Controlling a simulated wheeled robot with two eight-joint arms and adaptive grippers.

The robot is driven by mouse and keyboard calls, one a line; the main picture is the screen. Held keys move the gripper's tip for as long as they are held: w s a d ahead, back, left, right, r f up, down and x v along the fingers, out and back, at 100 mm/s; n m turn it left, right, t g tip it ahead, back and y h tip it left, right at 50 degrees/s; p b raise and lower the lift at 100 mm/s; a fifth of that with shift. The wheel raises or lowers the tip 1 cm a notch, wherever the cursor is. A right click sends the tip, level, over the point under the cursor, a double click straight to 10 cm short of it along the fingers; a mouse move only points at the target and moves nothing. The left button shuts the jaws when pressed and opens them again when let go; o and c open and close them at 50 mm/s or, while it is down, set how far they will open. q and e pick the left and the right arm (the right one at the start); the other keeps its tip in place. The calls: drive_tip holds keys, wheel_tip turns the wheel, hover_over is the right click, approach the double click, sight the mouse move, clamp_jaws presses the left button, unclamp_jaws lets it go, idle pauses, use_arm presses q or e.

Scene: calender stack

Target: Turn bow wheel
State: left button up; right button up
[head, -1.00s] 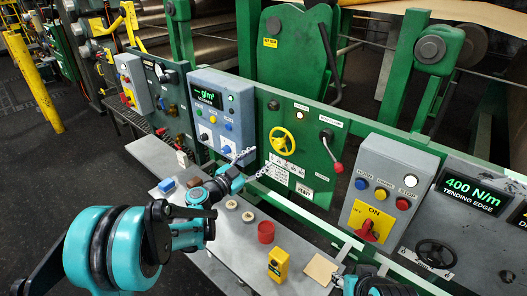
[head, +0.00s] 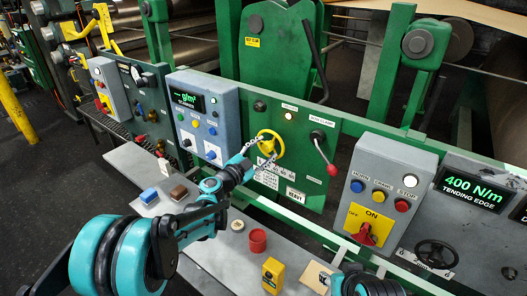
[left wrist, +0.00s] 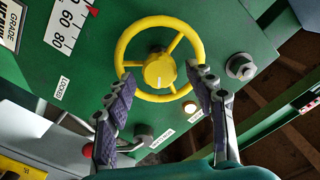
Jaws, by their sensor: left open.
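The yellow handwheel (head: 270,135) is mounted on the green panel. It fills the upper middle of the left wrist view (left wrist: 159,70), with a round hub, three spokes and a white mark. My left gripper (head: 262,153) is in front of the wheel's lower part in the head view. In the left wrist view the left gripper (left wrist: 160,80) is open, one finger at each side of the wheel's lower half. I cannot tell if the fingers touch the rim. My right arm's end (head: 365,285) shows at the bottom edge; its fingers are not clear.
A red-knobbed lever (head: 325,155) stands right of the wheel. A grey button box (head: 385,190) is further right and a blue box (head: 203,118) is left. The grey shelf (head: 190,270) below holds a red cup (head: 258,240), a yellow box (head: 273,275) and small blocks.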

use_arm(q)
drive_tip(key=c, duration=1.2)
drive_tip(key=shift+o, duration=0.2)
